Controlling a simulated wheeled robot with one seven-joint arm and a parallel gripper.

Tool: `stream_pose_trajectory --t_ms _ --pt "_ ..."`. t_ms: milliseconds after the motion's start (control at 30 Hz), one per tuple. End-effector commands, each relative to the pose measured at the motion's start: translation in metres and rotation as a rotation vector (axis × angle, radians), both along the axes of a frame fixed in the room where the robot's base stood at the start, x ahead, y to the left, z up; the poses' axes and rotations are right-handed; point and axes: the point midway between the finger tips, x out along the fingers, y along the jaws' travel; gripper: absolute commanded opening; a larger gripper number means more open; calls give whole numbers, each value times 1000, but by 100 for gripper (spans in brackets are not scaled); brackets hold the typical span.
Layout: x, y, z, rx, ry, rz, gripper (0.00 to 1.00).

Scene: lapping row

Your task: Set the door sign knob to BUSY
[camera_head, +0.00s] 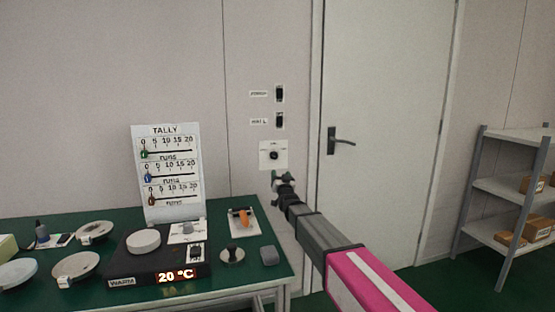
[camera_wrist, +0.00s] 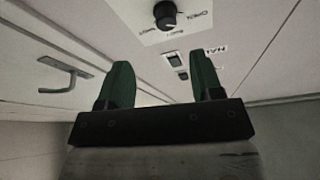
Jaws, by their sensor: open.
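The door sign knob (camera_head: 273,155) is a round black knob on a white plate (camera_head: 264,163) on the wall, left of the door. It also shows at the top of the wrist view as a black knob (camera_wrist: 166,14) on its white plate (camera_wrist: 148,36), with small lettering around it that I cannot read for certain. My gripper (camera_head: 280,176) is just below the plate in the head view. In the wrist view its two green fingers (camera_wrist: 160,84) stand apart with nothing between them, and the knob lies beyond them. Where the knob points is too small to tell.
Two black wall switches (camera_head: 280,93) sit above the plate. The door (camera_head: 385,120) has a dark handle (camera_head: 340,140) to the right. A green table (camera_head: 215,276) with a tally board (camera_head: 168,215) and a warmer (camera_head: 125,265) stands lower left. A shelf (camera_head: 500,190) stands at far right.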

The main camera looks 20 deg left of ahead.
Motion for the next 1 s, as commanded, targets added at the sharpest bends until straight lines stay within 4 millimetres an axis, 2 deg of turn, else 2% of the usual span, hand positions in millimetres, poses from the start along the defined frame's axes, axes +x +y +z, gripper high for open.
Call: stream_pose_trajectory --t_ms 67,267,800,1000 --pt "0 8 7 17 -24 5 60" --pt "7 13 13 22 -32 4 60" --pt "78 49 43 20 -29 5 60" --pt "88 54 48 20 -29 5 60"
